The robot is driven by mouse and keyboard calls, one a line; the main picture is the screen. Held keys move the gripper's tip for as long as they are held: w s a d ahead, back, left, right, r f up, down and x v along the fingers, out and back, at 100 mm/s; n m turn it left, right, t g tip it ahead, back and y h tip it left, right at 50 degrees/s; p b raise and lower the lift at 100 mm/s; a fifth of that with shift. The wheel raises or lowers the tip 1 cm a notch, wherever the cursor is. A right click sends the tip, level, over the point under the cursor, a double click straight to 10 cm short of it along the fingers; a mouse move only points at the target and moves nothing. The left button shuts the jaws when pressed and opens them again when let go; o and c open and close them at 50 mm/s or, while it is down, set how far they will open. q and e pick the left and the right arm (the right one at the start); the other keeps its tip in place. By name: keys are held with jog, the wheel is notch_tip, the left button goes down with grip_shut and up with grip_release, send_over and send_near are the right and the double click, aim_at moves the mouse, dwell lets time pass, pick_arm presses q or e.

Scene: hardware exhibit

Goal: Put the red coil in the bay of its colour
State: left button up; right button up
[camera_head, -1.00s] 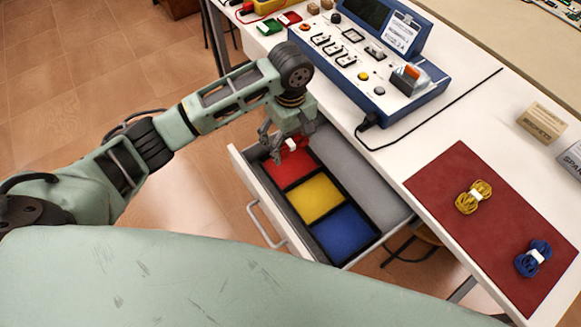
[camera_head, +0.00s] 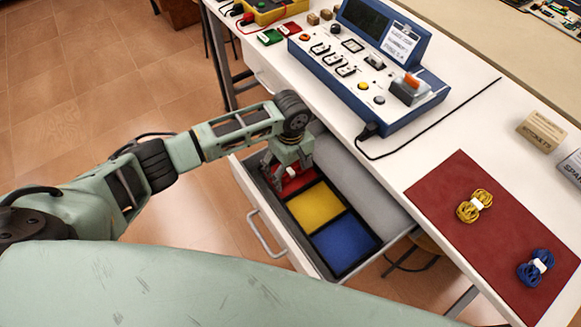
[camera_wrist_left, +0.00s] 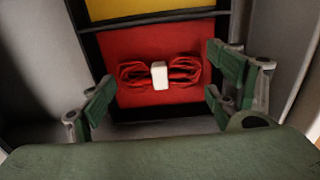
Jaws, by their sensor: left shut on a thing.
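The red coil (camera_wrist_left: 186,72) with a white band shows in the left wrist view between the two fingers of my left gripper (camera_head: 284,174). I cannot tell whether the coil touches the bay floor. In the head view the gripper hides most of the coil and part of the red bay. The yellow bay (camera_head: 316,204) and the blue bay (camera_head: 345,242) are empty. My right gripper is not in view.
The drawer (camera_head: 268,228) is pulled out below the white table. A yellow coil (camera_head: 474,206) and a blue coil (camera_head: 535,268) lie on a dark red mat (camera_head: 450,180). A blue instrument (camera_head: 370,80) with a cable stands on the table above the drawer.

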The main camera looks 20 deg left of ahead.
aim_at(291, 171)
pick_arm(q)
jog(key=shift+f, duration=0.15)
jog(key=o, duration=1.1)
notch_tip(291, 171, up, 12)
jog(key=shift+r+p, duration=0.25)
jog(key=shift+p, duration=0.05)
